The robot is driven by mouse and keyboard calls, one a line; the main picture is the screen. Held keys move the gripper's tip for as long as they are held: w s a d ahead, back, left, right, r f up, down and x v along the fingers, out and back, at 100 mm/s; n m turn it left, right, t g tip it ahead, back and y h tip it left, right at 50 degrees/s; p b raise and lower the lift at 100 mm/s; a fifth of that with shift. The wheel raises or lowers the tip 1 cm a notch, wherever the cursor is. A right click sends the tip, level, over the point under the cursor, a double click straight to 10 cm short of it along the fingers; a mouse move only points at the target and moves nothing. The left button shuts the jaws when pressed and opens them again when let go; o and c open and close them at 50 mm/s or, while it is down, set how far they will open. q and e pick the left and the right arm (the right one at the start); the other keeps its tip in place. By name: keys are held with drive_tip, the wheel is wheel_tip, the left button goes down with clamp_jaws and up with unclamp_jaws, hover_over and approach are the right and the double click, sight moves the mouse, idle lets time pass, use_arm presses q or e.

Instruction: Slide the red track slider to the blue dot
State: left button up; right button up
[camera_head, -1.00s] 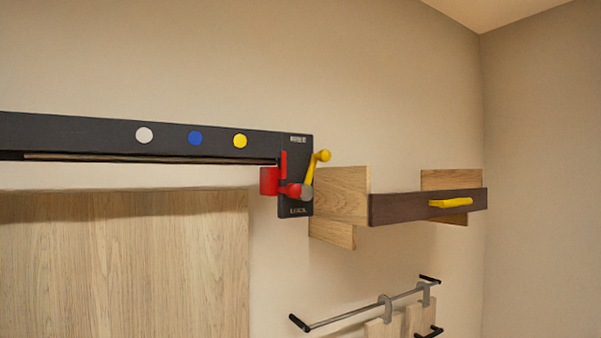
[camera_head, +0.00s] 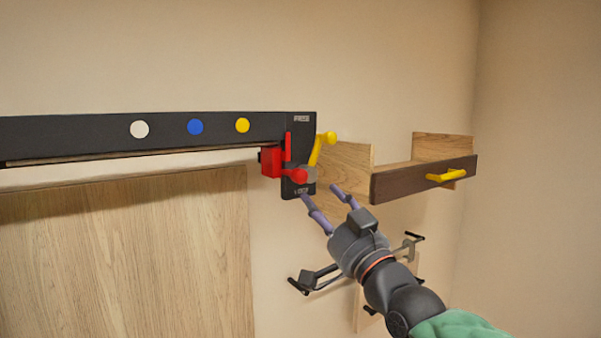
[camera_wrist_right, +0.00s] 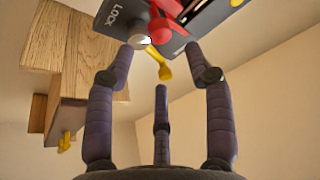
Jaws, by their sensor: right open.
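The red track slider (camera_head: 272,161) sits at the right end of the dark wall track (camera_head: 80,134), with a red handle sticking out (camera_head: 294,176). The blue dot (camera_head: 195,127) is on the track to its left, between a white dot (camera_head: 139,129) and a yellow dot (camera_head: 242,125). My right gripper (camera_head: 323,191) is open and empty, just below and right of the slider and apart from it in the head view. In the right wrist view the slider's red parts (camera_wrist_right: 166,28) show beyond the spread fingers (camera_wrist_right: 163,75). My left gripper is not in view.
A yellow lever (camera_head: 318,150) stands at the track's right end by the lock plate (camera_head: 298,188). To the right is a wooden wall box with a dark front (camera_head: 405,181) and yellow handle (camera_head: 446,176).

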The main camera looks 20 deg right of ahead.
sight(303, 182)
drive_tip(key=p+x, duration=0.3)
drive_tip(key=x, duration=0.7)
drive_tip(key=shift+w+p, duration=0.25)
drive_tip(key=shift+p, duration=0.15)
drive_tip(key=shift+f, duration=0.1)
clamp_jaws()
